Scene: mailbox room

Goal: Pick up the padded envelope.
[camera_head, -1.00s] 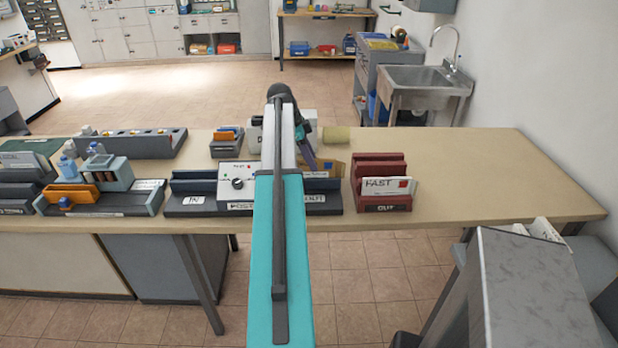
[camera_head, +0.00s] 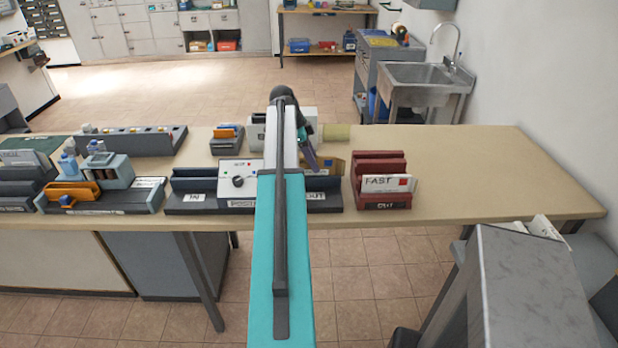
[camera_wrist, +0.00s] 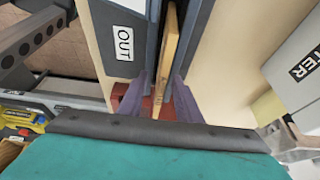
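The padded envelope is a thin tan slab standing on edge, seen nearly end-on in the wrist view (camera_wrist: 168,48), between the dark grey walls of the holder marked OUT. In the head view part of it shows as a tan-brown piece (camera_head: 334,165) right of my arm. My gripper (camera_wrist: 163,90) has its purple fingers on either side of the envelope, with gaps visible, so it looks open and not closed on it. In the head view one purple finger (camera_head: 309,158) shows beside my arm; the rest is hidden behind the arm.
A red rack (camera_head: 381,165) with a white FAST envelope (camera_head: 390,184) stands just right of the OUT holder (camera_head: 323,199). A postage machine (camera_head: 239,184) is left of my arm. A tan roll (camera_head: 336,133) lies behind. The table's right end (camera_head: 490,180) is clear.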

